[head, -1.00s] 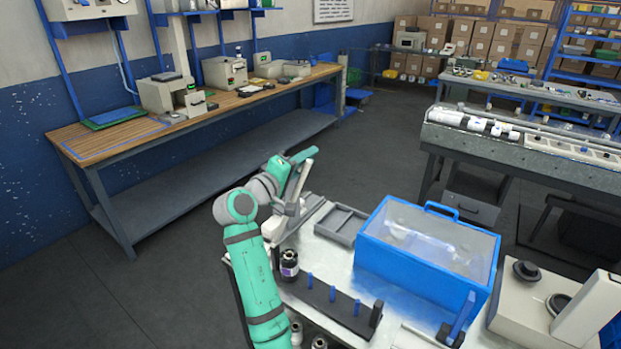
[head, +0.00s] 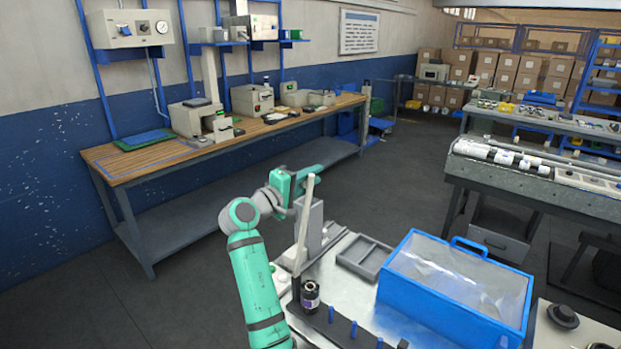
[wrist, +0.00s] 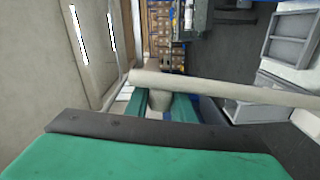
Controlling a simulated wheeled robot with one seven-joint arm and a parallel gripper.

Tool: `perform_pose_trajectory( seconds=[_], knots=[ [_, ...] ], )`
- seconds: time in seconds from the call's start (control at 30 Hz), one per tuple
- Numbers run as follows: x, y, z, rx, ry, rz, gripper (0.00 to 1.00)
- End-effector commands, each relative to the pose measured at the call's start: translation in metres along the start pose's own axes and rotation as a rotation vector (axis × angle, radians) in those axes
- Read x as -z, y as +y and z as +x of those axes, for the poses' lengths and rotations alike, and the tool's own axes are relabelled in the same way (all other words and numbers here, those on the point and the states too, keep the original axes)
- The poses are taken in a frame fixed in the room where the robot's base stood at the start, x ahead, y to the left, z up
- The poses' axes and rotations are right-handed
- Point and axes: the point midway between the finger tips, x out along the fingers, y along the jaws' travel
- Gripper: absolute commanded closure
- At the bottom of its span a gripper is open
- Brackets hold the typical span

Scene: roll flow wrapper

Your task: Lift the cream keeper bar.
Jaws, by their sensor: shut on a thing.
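The cream keeper bar (head: 304,222) is a long pale bar, held steeply upright and slightly tilted beside the grey block on the metal table. In the wrist view the bar (wrist: 220,87) crosses the picture with a short stub below it. My gripper (wrist: 160,104) has its green fingers on both sides of that stub and is shut on it. In the head view my gripper (head: 298,203) is at the upper part of the bar, partly hidden by it. The bar's lower end is near the dark roll, and I cannot tell whether it touches anything.
A grey block (head: 311,222) stands behind the bar. A dark roll (head: 310,297) and several blue pegs (head: 331,314) are at the table's front. A grey tray (head: 364,257) and a blue box with a clear lid (head: 450,308) stand to the right. A wooden bench (head: 150,158) is behind.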

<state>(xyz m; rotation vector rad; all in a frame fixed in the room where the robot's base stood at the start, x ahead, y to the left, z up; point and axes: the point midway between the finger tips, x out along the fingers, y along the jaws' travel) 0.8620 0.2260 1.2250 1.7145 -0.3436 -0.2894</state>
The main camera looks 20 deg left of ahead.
Motion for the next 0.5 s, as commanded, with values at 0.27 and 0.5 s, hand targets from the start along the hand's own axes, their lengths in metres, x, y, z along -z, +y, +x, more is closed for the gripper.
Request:
perform_pose_trajectory(
  seconds=[0.27, 0.5],
  knots=[
    [0.0007, -0.0001, -0.0005, 0.000, 0.001, 0.001, 0.59],
    [0.0012, -0.0006, -0.0042, 0.001, 0.002, 0.001, 0.59]
  ],
)
